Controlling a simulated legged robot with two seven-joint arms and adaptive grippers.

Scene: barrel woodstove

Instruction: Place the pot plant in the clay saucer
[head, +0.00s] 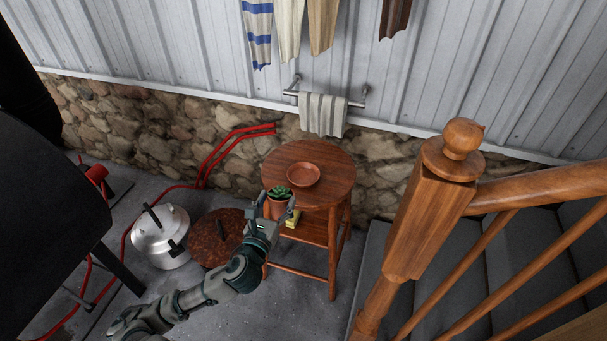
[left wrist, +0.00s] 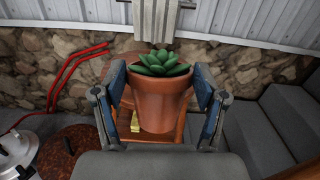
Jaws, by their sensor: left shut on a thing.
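The pot plant, a green succulent in a terracotta pot (left wrist: 160,104), is held upright between the two fingers of my left gripper (left wrist: 162,100). In the head view the pot plant (head: 278,204) shows at the front left edge of the round wooden table, partly hidden by my left gripper (head: 278,208). The clay saucer (head: 303,174) lies empty on the table top, behind and to the right of the pot. In the left wrist view the pot hides the saucer. My right gripper is not in view.
The round wooden table (head: 333,183) has a lower shelf with a yellow item (head: 292,218). A silver pot (head: 161,238) and a rusty round lid (head: 215,238) are on the floor at left. A wooden stair post (head: 428,220) stands at right. A striped towel (head: 323,114) hangs behind.

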